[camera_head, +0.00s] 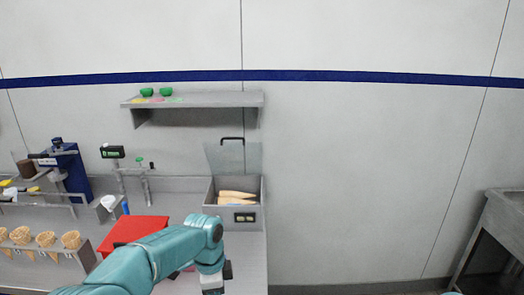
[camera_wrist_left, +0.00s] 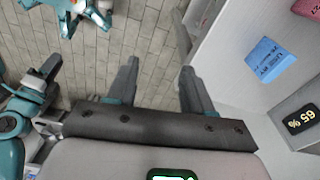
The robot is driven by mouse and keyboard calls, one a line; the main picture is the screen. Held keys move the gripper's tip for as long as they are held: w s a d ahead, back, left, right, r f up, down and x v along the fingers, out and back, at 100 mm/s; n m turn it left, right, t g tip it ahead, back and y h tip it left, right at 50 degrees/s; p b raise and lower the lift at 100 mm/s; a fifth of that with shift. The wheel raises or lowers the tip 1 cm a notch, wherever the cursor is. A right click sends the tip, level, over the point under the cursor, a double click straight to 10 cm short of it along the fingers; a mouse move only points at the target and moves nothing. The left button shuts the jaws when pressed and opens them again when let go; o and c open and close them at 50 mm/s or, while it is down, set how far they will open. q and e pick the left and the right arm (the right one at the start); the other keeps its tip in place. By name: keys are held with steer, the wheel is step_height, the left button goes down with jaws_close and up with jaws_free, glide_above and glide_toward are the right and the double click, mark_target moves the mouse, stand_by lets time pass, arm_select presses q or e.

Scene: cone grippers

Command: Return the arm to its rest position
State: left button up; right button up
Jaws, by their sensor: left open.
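My left arm (camera_head: 150,262) comes in from the bottom left of the head view and bends down at the wrist, over the front edge of the counter. Its gripper is mostly cut off by the bottom of that view. In the left wrist view my left gripper (camera_wrist_left: 158,68) has its two dark fingers wide apart. Nothing is between them, and the tiled floor shows beyond. My right gripper cannot be made out in either view.
An open-lidded bin (camera_head: 233,215) holding cones stands behind the arm. Wafer cones (camera_head: 45,240) stand in a holder at left. The wrist view shows a blue box (camera_wrist_left: 270,60) at right.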

arm_select(q)
steer(key=s+f+n+h, duration=0.1)
steer(key=s+f+n, duration=0.35)
steer(key=f, duration=0.35)
steer(key=s+f+n+h, duration=0.1)
steer(key=s+f+n, duration=0.3)
steer(key=f, duration=0.5)
steer(key=s+f+n, duration=0.3)
steer(key=s+n, duration=0.2)
steer(key=s, duration=0.5)
steer(key=s+f+n+h, duration=0.1)
steer(key=s+f+n, duration=0.2)
steer(key=s, duration=0.6)
steer(key=shift+s+a+f+n+t, duration=0.2)
steer(key=shift+s+a+n+t, duration=0.2)
steer(key=shift+n, duration=0.45)
